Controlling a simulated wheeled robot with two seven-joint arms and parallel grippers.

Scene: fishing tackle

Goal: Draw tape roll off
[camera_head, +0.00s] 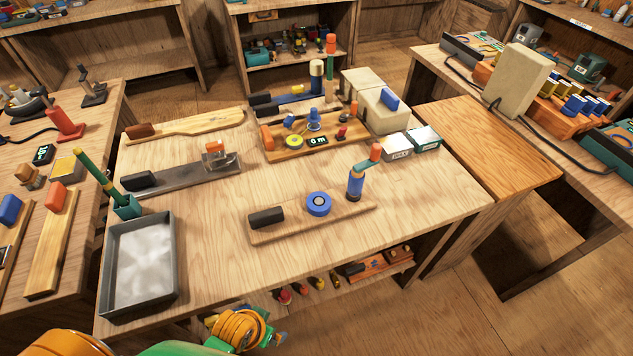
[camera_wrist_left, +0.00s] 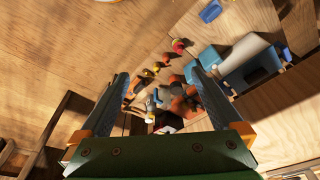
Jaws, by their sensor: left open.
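A blue post with an orange-tipped arm (camera_head: 356,184) stands at the right. My left arm enters the head view at the bottom, below the table's front edge, well away from the roll. In the wrist view my left gripper (camera_wrist_left: 160,95) has its fingers wide apart with nothing held between them. My right gripper is out of view.
A grey metal tray (camera_head: 109,284) and a green holder with a stick (camera_head: 126,207) stand at the table's left. A wooden tray of small items (camera_head: 286,154) and pale boxes (camera_head: 386,112) are behind. Small colourful items lie on a shelf below. Table right of the board is clear.

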